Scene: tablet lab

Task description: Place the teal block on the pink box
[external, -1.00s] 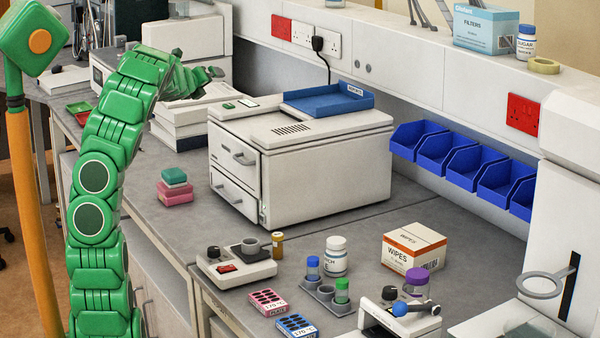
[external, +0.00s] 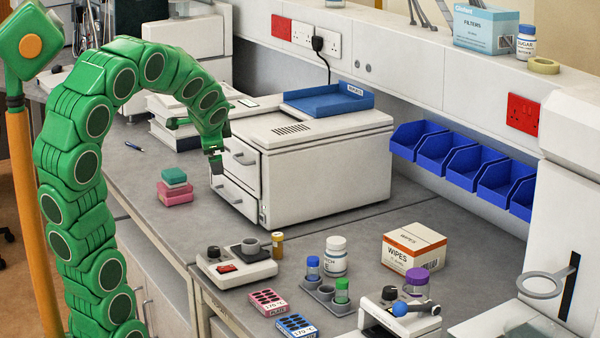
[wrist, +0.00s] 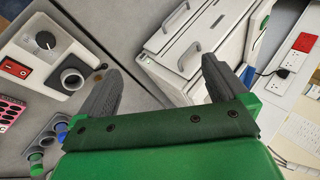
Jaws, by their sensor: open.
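The teal block (external: 174,176) sits on top of the pink box (external: 175,197) on the grey bench, left of the big white machine, in the external view. A thin pale layer shows between the two colours. My gripper (external: 217,168) hangs pointing down in front of the machine's drawers, to the right of the stack and apart from it. In the wrist view my gripper (wrist: 160,85) has its two grey fingers spread wide with nothing between them. The teal block and the pink box are not in the wrist view.
The white machine (external: 320,165) with drawer handles stands close to my gripper. A small hotplate-like device (external: 235,268), a wipes box (external: 414,247) and a tube rack (external: 326,294) stand nearer the front. The bench between stack and hotplate is clear.

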